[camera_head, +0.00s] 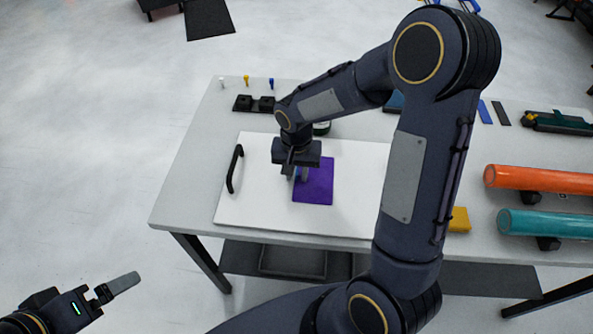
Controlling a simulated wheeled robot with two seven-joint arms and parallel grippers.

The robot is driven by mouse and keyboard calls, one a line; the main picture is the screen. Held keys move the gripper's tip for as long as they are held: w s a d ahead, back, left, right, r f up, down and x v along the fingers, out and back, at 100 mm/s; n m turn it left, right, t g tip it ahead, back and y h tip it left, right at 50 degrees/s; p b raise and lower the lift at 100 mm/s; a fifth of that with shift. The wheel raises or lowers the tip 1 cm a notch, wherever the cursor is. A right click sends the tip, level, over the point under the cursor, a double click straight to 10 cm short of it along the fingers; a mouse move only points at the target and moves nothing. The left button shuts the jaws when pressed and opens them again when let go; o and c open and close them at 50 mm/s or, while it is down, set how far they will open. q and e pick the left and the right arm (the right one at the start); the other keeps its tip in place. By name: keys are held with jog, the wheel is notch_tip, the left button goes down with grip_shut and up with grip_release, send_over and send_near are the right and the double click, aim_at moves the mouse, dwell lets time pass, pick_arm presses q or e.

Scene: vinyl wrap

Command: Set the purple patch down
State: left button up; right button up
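The purple patch (318,187) is a flat square on the white panel (255,205), which lies on the table. It looks flat against the panel or very close to it; I cannot tell whether it touches. My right gripper (297,173) points down at the patch's upper left edge. A small blue bit shows between its fingers, and the wrist hides part of that edge, so I cannot tell whether the fingers hold the patch. My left gripper (122,284) is at the lower left, off the table and away from the patch; its finger opening is unclear.
A black handle (235,168) stands at the panel's left side. Orange (540,179) and teal (545,224) rolls lie at the right. A yellow block (459,220) is right of the panel. A black holder (254,103) is at the back. My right arm covers much of the table.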

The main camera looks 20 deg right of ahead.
jog(key=shift+r, duration=0.25)
notch_tip(320, 180, up, 10)
jog(key=r+p, duration=0.1)
jog(key=s+r+n+t+y, duration=0.2)
jog(key=s, duration=0.7)
jog(key=s+r+n+t+y, duration=0.1)
jog(key=s+r+n+t, duration=0.1)
jog(key=s, duration=0.8)
jog(key=shift+a+r+n+t+y+p, duration=0.4)
jog(key=shift+r+t, duration=0.2)
jog(key=shift+t, duration=0.2)
